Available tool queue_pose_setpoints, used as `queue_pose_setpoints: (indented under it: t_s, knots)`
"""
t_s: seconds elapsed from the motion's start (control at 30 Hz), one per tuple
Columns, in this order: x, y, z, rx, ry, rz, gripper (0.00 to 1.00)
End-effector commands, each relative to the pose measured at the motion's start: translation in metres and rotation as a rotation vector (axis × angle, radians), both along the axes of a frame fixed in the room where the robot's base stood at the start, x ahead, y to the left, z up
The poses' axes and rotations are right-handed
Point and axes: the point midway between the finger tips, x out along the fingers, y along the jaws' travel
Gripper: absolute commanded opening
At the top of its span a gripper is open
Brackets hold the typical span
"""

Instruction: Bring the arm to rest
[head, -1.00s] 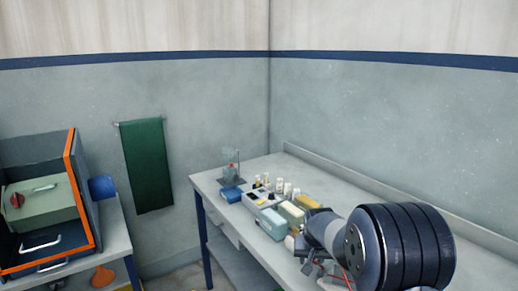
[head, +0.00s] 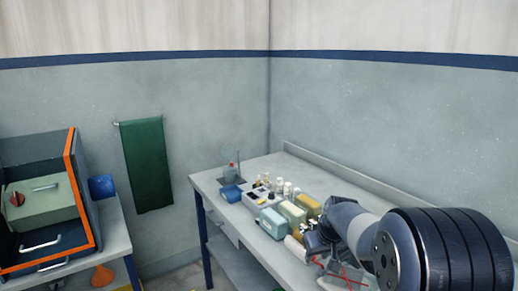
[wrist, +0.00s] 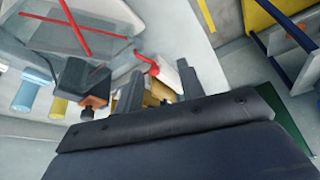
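My arm reaches in from the lower right of the head view, over the workbench (head: 265,167). My gripper (head: 314,238) is small and partly hidden there, close to a white cylinder and the pale boxes. In the wrist view my gripper (wrist: 160,85) shows two grey fingers standing apart with a gap between them. Nothing is clearly held; yellowish and white things show behind the gap. Whether the fingers touch anything on the bench cannot be told.
Near my gripper are a teal box (head: 271,223), a yellow box (head: 308,205), the white cylinder (head: 296,249) and red strips (head: 345,277). Several small bottles and a flask (head: 231,172) stand farther back. An orange-edged cabinet (head: 84,190) stands left. The bench's back right is clear.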

Motion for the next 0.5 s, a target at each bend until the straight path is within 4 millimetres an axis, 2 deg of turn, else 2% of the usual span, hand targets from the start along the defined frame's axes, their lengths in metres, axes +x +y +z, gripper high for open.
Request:
queue_pose_setpoints:
  t_s: [0.1,0.23,0.5]
  knots:
    - [-0.008,-0.002,0.021,0.000,-0.003,0.000,0.37]
    - [-0.015,-0.004,0.038,0.000,-0.002,0.000,0.37]
    - [-0.022,-0.005,0.054,0.000,0.000,-0.001,0.37]
